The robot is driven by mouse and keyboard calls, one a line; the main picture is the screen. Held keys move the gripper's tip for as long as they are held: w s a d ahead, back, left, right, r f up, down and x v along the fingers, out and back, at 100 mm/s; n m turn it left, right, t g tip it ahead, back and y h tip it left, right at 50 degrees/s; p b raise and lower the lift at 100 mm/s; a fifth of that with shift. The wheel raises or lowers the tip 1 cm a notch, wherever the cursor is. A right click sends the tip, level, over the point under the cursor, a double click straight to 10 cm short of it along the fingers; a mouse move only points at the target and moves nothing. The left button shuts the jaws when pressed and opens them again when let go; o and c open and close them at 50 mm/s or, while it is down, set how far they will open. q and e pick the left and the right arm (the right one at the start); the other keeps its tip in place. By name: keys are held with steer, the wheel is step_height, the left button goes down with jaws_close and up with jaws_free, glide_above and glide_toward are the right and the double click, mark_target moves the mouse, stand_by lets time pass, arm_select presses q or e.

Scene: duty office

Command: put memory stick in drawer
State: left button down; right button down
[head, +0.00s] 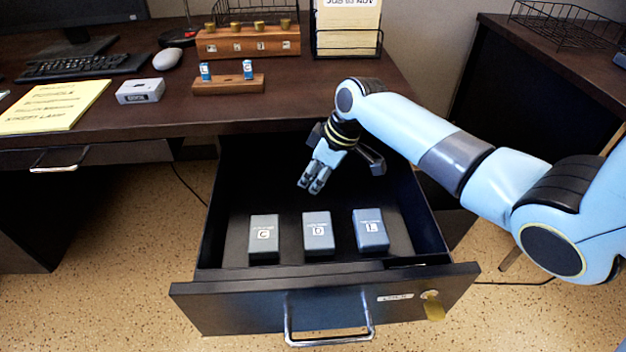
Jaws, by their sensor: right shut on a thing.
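My right gripper (310,186) reaches down over the open drawer, behind the row of boxes. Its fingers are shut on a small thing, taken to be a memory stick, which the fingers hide. The black drawer (322,274) is pulled well out. Three grey boxes stand near its front: one marked C (263,246), one marked D (318,242) and one apparently marked L (370,240). Two blue and white memory sticks (205,71) (248,69) stand upright in a wooden holder (214,86) on the desk. My left gripper is out of view.
The desk (330,101) overhangs the back of the drawer. On it are a keyboard (86,65), a white mouse (167,59), a small white device (140,91), a yellow note pad (55,106) and a wooden stamp rack (248,42). A key tag (433,308) hangs on the drawer front.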

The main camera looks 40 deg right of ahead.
steer(key=shift+r, duration=0.15)
steer(key=c, duration=1.8)
jaws_free()
steer(key=shift+f, duration=0.2)
steer(key=shift+c, duration=0.2)
steer(key=o, duration=0.4)
steer(key=shift+o, duration=0.2)
steer(key=p+v, duration=0.4)
steer(key=v, duration=0.8)
steer(key=shift+r, duration=0.2)
